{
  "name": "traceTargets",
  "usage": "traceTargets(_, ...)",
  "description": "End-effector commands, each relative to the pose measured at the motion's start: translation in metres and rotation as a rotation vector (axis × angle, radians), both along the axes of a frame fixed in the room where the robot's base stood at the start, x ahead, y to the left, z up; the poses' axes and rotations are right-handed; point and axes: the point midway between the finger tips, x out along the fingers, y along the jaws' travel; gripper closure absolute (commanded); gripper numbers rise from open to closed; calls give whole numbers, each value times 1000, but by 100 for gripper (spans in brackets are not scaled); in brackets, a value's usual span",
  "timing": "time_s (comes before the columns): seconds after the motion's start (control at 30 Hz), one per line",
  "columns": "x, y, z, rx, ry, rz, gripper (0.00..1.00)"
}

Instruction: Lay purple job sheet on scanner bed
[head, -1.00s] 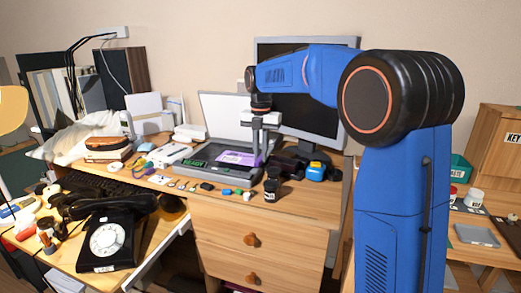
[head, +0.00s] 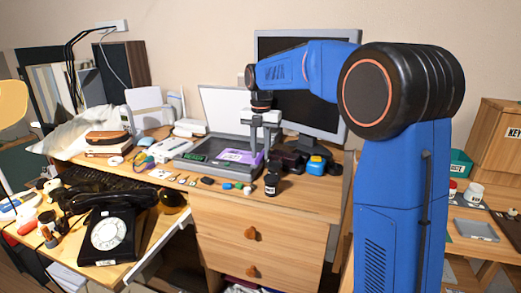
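The purple job sheet (head: 238,156) lies flat on the dark scanner bed (head: 215,145), toward its right side. The scanner's white lid (head: 225,106) stands raised behind the bed. My gripper (head: 262,152) points down at the right end of the sheet, over the scanner's right edge. Its two grey fingers are spread apart with nothing visible between them. Whether a fingertip still touches the sheet is too small to tell.
A dark jar (head: 271,184) and several small items stand along the desk's front edge. A monitor (head: 322,120) is behind my gripper, and a blue-topped object (head: 316,164) is at its right. A black dial phone (head: 108,232) sits at lower left.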

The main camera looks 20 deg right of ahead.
Motion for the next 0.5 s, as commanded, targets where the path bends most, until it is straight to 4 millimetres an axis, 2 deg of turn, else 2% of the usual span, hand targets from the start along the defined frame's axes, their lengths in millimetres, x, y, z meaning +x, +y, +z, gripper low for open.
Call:
traceTargets(0.17,0,-2,9,-2,0,-1,65)
traceTargets(0.27,0,-2,23,-2,-1,-1,65)
traceTargets(0.5,0,-1,69,-2,-2,-1,65)
